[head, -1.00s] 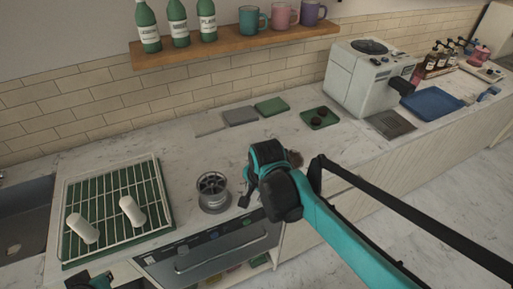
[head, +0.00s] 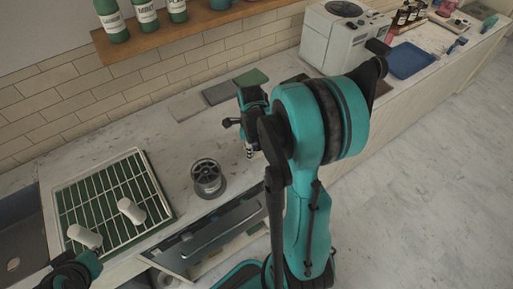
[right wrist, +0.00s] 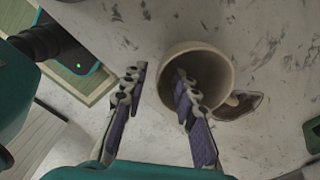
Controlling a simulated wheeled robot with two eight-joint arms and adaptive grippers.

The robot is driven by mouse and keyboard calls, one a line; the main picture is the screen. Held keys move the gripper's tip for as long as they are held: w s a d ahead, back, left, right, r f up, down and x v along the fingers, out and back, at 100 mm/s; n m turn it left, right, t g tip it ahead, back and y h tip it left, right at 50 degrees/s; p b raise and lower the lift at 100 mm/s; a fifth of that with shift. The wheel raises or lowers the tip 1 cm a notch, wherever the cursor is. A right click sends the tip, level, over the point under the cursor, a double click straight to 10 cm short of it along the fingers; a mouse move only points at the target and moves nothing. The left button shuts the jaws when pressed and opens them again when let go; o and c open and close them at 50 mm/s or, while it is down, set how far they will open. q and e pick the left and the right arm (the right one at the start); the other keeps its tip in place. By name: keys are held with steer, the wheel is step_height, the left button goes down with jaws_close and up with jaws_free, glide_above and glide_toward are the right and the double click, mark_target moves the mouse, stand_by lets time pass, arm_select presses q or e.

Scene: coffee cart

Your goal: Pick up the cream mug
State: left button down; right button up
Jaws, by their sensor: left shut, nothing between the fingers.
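The cream mug (right wrist: 215,65) shows in the right wrist view, its open mouth toward the camera and its handle at the lower right. My right gripper (right wrist: 159,74) is open. One finger is outside the mug's left wall and the other overlaps its mouth; I cannot tell how deep it reaches or whether either finger touches. In the head view my right gripper (head: 248,150) is low over the counter, partly covered by my arm, and the mug is hidden. My left gripper (head: 72,272) is shut and empty at the bottom left, partly cut off.
A wire rack (head: 110,195) with two white cylinders stands on the counter (head: 165,155) at left. A round metal item (head: 208,178) stands between rack and right gripper. A white machine (head: 335,40) is behind my arm. A dark brown patch (right wrist: 238,107) lies beside the mug's handle.

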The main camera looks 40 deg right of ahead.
steer(key=shift+f, duration=0.65)
jaws_close()
steer(key=shift+r, duration=0.15)
